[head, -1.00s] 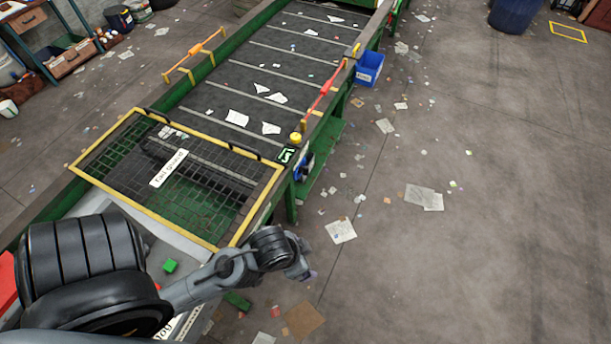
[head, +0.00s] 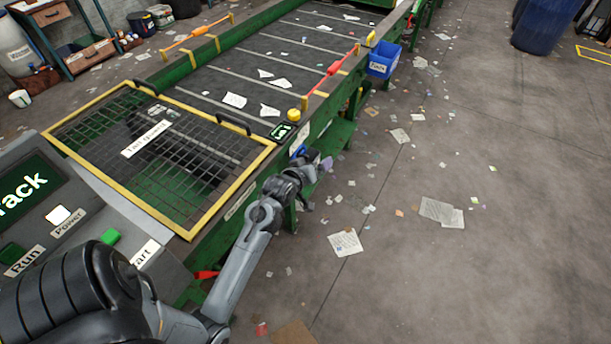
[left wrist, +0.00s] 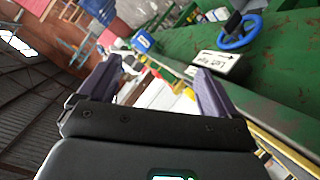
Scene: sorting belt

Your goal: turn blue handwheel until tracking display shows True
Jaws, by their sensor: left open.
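The blue handwheel (left wrist: 229,43) is on the green side of the belt frame, at upper right in the left wrist view, with a dark knob on it. In the head view a small part of the handwheel (head: 298,151) shows behind my left gripper (head: 322,164); the rest is hidden. My left gripper is open, with its two fingers (left wrist: 155,85) apart, nothing between them and the wheel beyond the right finger. The tracking display (head: 282,131) is a small dark screen with green marks too small to read. My right gripper is not in view.
A yellow-framed mesh guard (head: 150,150) covers the belt's near end. A yellow button (head: 294,114) stands by the display. A blue bin (head: 383,62) hangs farther along the frame. A control panel (head: 75,205) is at left. The floor at right is open, with scattered paper.

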